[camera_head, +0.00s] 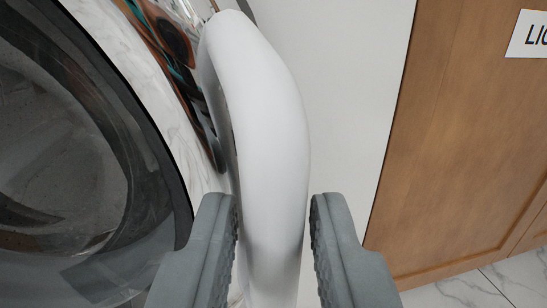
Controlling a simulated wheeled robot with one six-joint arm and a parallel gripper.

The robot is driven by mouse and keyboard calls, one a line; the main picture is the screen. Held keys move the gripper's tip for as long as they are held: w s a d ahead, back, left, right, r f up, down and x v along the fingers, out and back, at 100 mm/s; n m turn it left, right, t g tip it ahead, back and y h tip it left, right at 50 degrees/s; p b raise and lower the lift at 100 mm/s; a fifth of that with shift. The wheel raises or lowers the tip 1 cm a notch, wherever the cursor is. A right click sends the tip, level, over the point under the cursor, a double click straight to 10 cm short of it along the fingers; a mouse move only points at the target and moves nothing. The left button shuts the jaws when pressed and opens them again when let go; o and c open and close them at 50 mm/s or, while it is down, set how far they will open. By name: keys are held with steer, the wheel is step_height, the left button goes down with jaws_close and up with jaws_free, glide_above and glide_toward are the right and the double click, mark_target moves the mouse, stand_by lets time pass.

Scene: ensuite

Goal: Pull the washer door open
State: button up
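The washer door (80,160) fills the left side, with a dark round glass window and a darker rim. A thick white curved handle (268,120) runs upright through the middle of the view. My gripper (275,215) has its two grey fingers on either side of the lower part of the handle. The fingers are open. A gap shows between the right finger and the handle; the left finger is very close to the handle, and I cannot tell whether it touches. The lower end of the handle is cut off by the frame.
A wooden cabinet front (460,130) with a partly visible white label (530,35) stands at the right. A plain white surface (350,90) lies between handle and cabinet. Pale tiled floor (480,290) shows at the lower right.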

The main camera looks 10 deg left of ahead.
steer(key=shift+w, duration=0.7)
steer(key=shift+c, duration=0.4)
jaws_close()
steer(key=shift+s+a, duration=0.1)
steer(key=shift+s, duration=0.05)
